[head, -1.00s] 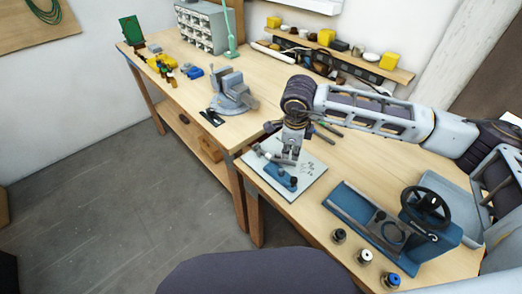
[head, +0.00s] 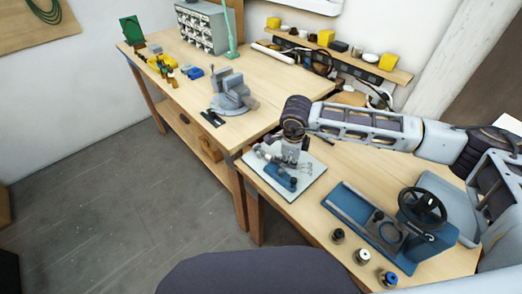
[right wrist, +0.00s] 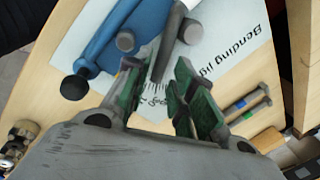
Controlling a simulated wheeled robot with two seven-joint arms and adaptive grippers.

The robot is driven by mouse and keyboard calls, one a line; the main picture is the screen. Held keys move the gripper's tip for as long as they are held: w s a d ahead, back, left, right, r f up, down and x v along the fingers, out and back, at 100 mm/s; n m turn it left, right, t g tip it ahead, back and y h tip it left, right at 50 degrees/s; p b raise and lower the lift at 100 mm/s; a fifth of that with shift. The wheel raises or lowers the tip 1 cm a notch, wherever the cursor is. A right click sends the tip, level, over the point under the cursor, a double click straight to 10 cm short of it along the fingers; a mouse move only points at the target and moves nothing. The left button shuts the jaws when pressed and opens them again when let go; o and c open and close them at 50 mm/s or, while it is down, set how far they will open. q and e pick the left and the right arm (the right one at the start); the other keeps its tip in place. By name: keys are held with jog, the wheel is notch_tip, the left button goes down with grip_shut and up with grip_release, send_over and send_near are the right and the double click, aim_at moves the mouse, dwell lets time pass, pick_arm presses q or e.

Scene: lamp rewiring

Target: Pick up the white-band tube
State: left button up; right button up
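My right gripper (head: 289,160) is low over the bending jig sheet in the head view. In the right wrist view its green-padded fingers (right wrist: 157,82) stand apart, and I see nothing clearly gripped between them. A plain grey rod (right wrist: 166,45) shows beyond the gap; I cannot tell whether it touches a finger. I cannot make out a white band on any tube. The blue bending jig (right wrist: 135,28) is just beyond the fingers. My left gripper is not in view.
The jig sits on a white sheet (head: 309,179) near the bench's left edge. A blue fixture with a black handwheel (head: 422,204) stands to the right. Small dark knobs, one white-topped (head: 361,255), line the front edge. A grey vise (head: 232,92) is on the far bench.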

jog(key=shift+w+d+f, duration=0.1)
jog(key=shift+w+f, duration=0.1)
jog(key=shift+f, duration=0.9)
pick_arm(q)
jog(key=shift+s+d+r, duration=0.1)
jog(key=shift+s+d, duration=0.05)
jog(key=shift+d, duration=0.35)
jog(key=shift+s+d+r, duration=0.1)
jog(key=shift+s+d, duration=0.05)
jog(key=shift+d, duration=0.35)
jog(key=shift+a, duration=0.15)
pick_arm(e)
jog(key=shift+c, duration=0.3)
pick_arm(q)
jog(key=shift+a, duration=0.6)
pick_arm(e)
grip_shut()
